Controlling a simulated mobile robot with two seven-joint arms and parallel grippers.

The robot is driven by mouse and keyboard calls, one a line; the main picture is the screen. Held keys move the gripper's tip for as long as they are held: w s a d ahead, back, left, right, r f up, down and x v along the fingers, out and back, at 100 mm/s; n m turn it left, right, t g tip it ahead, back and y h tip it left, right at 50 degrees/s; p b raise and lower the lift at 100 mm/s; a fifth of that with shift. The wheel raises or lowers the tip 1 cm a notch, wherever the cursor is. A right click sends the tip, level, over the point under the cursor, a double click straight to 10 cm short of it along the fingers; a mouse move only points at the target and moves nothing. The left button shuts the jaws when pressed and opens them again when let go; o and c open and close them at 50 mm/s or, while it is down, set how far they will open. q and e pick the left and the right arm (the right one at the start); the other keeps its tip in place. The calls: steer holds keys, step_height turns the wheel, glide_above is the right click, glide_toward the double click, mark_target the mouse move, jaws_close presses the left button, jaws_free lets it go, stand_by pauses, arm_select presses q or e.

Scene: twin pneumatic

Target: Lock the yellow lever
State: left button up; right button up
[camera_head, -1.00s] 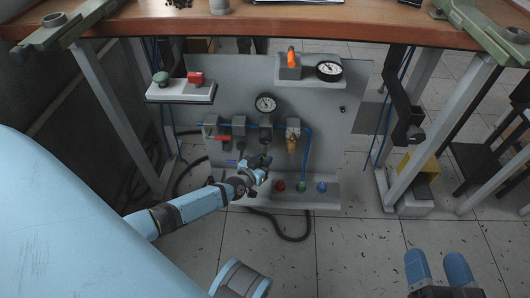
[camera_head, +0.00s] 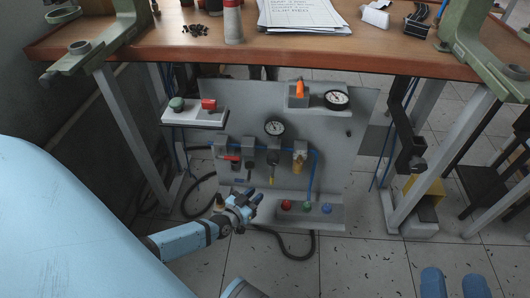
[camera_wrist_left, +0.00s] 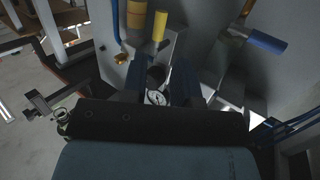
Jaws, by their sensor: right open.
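The yellow lever (camera_head: 272,182) hangs below a grey valve in the middle of the panel. In the left wrist view it appears as a short yellow handle (camera_wrist_left: 160,26) near the top. My left gripper (camera_head: 250,198) is in front of the panel, below and left of the lever, apart from it. In the left wrist view its two fingers (camera_wrist_left: 162,82) are spread with nothing gripped; a gauge (camera_wrist_left: 157,98) shows between them. My right gripper (camera_head: 455,285) is open at the bottom right edge, far from the panel.
A blue lever (camera_wrist_left: 266,42) and an amber bowl (camera_head: 299,165) flank the yellow lever. A red lever (camera_head: 232,158) sits further left. Red, green and blue knobs (camera_head: 307,206) line the lower ledge. The wooden table (camera_head: 300,50) overhangs the panel.

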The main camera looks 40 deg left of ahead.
arm_select(q)
steer(key=s, duration=0.2)
steer(key=s+p, duration=0.1)
steer(key=s, duration=0.1)
steer(key=shift+s+r, duration=0.1)
steer(key=shift+r, duration=0.15)
arm_select(e)
steer(key=shift+d+r+t, duration=0.1)
steer(key=shift+r+t, duration=0.2)
steer(key=shift+r, duration=0.65)
steer(key=shift+s, duration=0.1)
